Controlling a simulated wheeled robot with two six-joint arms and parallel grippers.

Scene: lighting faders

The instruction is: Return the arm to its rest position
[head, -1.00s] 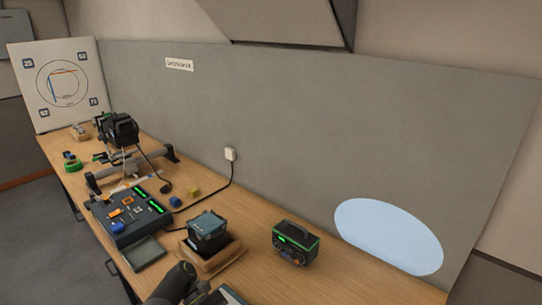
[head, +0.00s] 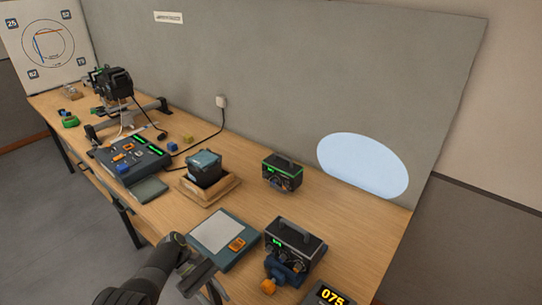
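My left arm (head: 145,278) comes in from the lower left in the head view, dark and bent at a joint. Its gripper (head: 207,285) is low in the picture, at the front edge of the wooden table and just in front of a flat teal pad with a pale sheet (head: 215,232). The fingers are small and partly cut off at the bottom edge, so I cannot tell whether they are open or shut. Nothing is clearly seen held in it. My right gripper is not in view.
A fader console (head: 130,157), a wooden tray (head: 225,190) holding a dark box (head: 204,168), and two handled boxes, one far (head: 282,172) and one near (head: 293,247), stand on the table. A display reading 075 (head: 328,295) is at bottom right. A light spot (head: 362,165) shows on the wall.

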